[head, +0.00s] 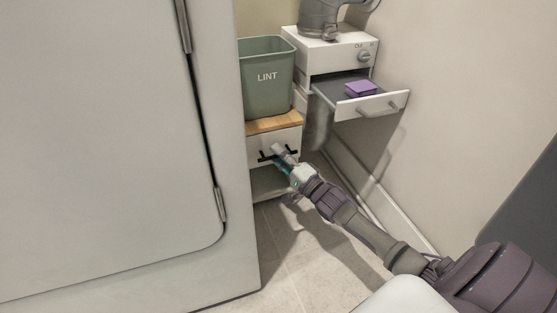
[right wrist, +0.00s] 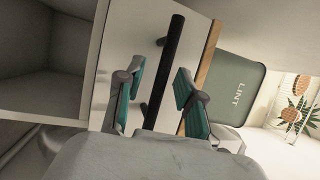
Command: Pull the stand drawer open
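The stand drawer (head: 288,137) has a white front and a black bar handle (head: 265,156). It sits under the stand's wooden top (head: 274,123) and looks closed. My right gripper (head: 282,152) is at the handle. In the right wrist view, its two teal-padded fingers (right wrist: 158,76) are spread apart, one on each side of the black handle (right wrist: 167,62), with a gap visible on both sides. The white drawer front also shows there (right wrist: 130,40). My left gripper is not in view.
A green LINT bin (head: 267,88) stands on the wooden top. To the right, a white unit's open drawer (head: 372,106) juts out, holding a purple block (head: 361,89). A large white door (head: 100,120) fills the left. The tiled floor (head: 300,260) in front is clear.

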